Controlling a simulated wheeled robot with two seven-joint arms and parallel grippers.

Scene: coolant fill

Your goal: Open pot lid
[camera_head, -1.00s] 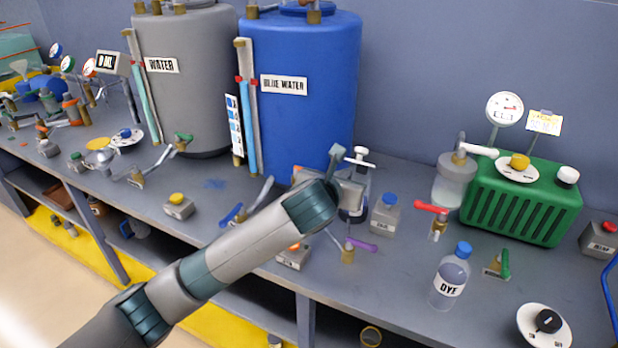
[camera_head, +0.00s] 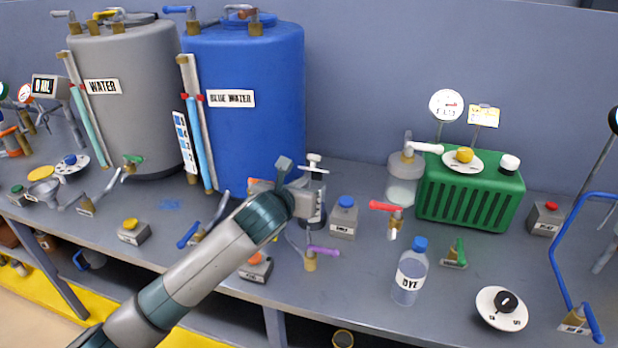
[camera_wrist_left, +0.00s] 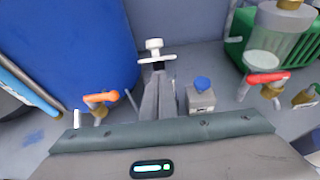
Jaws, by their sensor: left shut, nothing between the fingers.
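A small pot (camera_head: 314,212) with a white T-shaped top (camera_head: 314,160) stands on the bench in front of the blue tank. My left wrist and gripper partly hide its body in the head view. In the left wrist view, the white top (camera_wrist_left: 154,46) shows just beyond the fingers. My left gripper (camera_wrist_left: 158,76) is shut and empty, its fingers pointing toward the pot. I cannot tell whether the fingertips touch it. The top appears to sit upright on the pot. My right gripper is not in view.
The blue water tank (camera_head: 250,110) stands close behind left. A grey box with a blue button (camera_head: 344,217) and a red-handled valve (camera_head: 386,208) are to the right. A purple-handled valve (camera_head: 322,251) and a dye bottle (camera_head: 410,275) stand nearer the front. A green unit (camera_head: 470,190) is at the back right.

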